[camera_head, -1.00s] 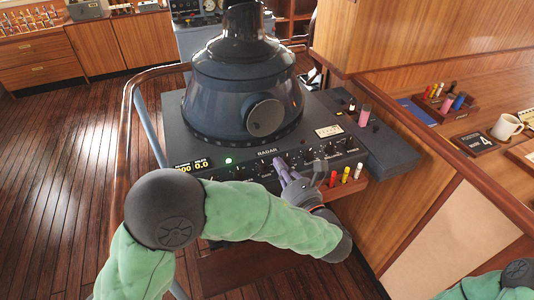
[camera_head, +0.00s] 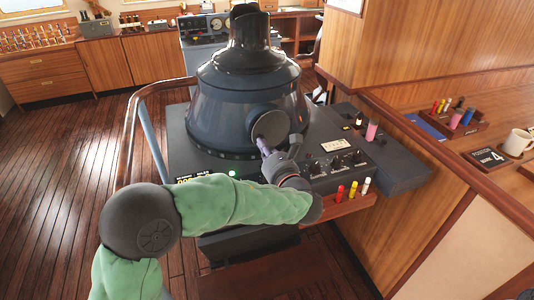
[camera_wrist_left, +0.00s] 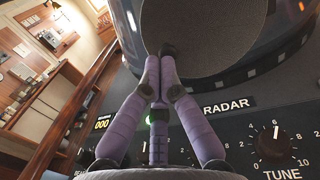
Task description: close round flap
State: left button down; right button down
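The round flap (camera_head: 272,127) is a dark grey disc on the front of the large dark radar housing (camera_head: 222,108). It stands out at an angle from the housing. In the left wrist view the flap (camera_wrist_left: 205,32) fills the upper middle, just beyond my fingers. My left gripper (camera_head: 262,146) is at the flap's lower left edge. Its purple fingers come together at the tips (camera_wrist_left: 160,54), beside a small dark piece at the flap's rim. I cannot tell whether they touch or grip it. My right gripper is out of view.
Below the flap is the radar panel with knobs (camera_head: 337,162) and a lit green lamp (camera_head: 232,173). Coloured markers (camera_head: 353,189) stand in a wooden ledge at the right. A wooden rail (camera_head: 130,125) curves round the left side.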

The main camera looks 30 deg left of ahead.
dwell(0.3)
pick_arm(q)
jog(key=shift+w+a+p, duration=0.15)
jog(key=shift+a+p, duration=0.1)
jog(key=shift+a, duration=0.5)
jog(key=shift+w+a+p, duration=0.15)
jog(key=shift+a+p, duration=0.05)
jog(key=shift+a, duration=0.5)
jog(key=shift+d, duration=0.1)
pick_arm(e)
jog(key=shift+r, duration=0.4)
pick_arm(q)
jog(key=shift+d, duration=0.1)
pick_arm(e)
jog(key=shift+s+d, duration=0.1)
